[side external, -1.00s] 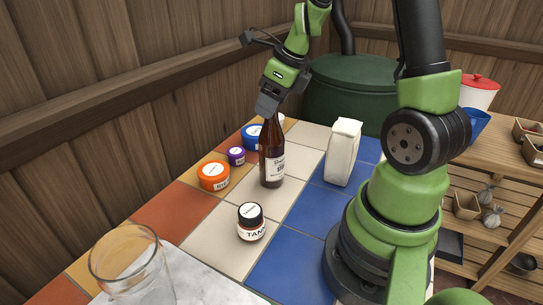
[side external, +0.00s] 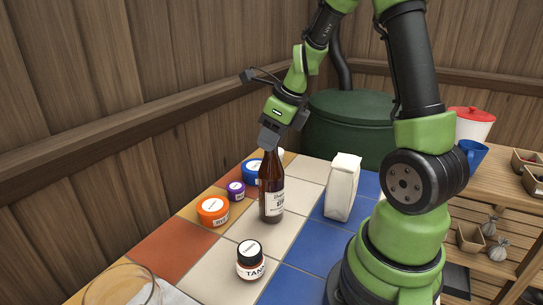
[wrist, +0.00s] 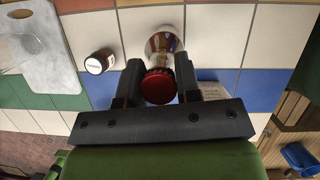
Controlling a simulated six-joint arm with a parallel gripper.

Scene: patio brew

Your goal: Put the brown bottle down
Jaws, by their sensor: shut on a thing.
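The brown bottle (side external: 271,190) is upright over the pale tiles in the side view, with a white label. Its base is at or very close to the tiles; I cannot tell if it touches. My gripper (side external: 269,146) points down and is shut on the bottle's neck. In the wrist view, my gripper's fingers (wrist: 158,90) flank the red cap (wrist: 158,86), and the bottle's body (wrist: 164,42) shows beyond it. The cap is hidden by the gripper in the side view.
A glass (side external: 122,286) is at the front left.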

